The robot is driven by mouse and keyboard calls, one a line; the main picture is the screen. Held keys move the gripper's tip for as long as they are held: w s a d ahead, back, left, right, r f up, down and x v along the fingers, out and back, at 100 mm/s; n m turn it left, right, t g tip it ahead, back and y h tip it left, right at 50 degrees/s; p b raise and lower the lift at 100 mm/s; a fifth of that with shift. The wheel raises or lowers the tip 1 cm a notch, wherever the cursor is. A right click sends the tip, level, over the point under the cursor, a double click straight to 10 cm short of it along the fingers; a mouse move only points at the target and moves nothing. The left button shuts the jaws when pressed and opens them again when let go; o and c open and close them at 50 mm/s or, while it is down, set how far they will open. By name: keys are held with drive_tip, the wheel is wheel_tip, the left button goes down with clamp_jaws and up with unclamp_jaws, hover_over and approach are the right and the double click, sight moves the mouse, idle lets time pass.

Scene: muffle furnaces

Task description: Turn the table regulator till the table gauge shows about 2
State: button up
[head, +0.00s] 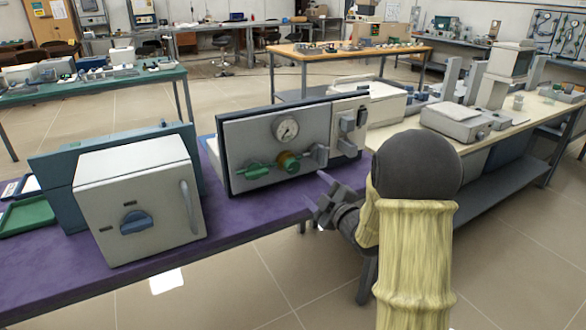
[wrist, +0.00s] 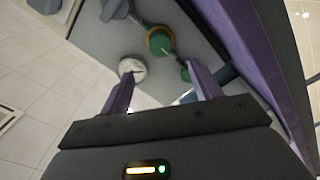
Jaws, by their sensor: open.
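A round white gauge (head: 285,129) is set in the upright grey panel (head: 240,140) on the purple table. Below it is the regulator, a brass-coloured ring and knob (head: 289,162) on green fittings. The gauge's dial is too small to read. My gripper (head: 326,197) is open and empty, in front of the panel and to the lower right of the regulator. In the wrist view the gauge (wrist: 132,67) and the regulator (wrist: 160,41) lie beyond my gripper's two fingers (wrist: 161,92), apart from them.
A white box-shaped furnace (head: 140,200) with a blue knob and a grey handle stands left on the purple table (head: 240,215). Grey switch boxes (head: 348,125) sit at the panel's right side. The tiled floor in front of the table is clear.

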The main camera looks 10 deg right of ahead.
sight(294, 168)
drive_tip(key=x, duration=1.3)
drive_tip(key=c, duration=1)
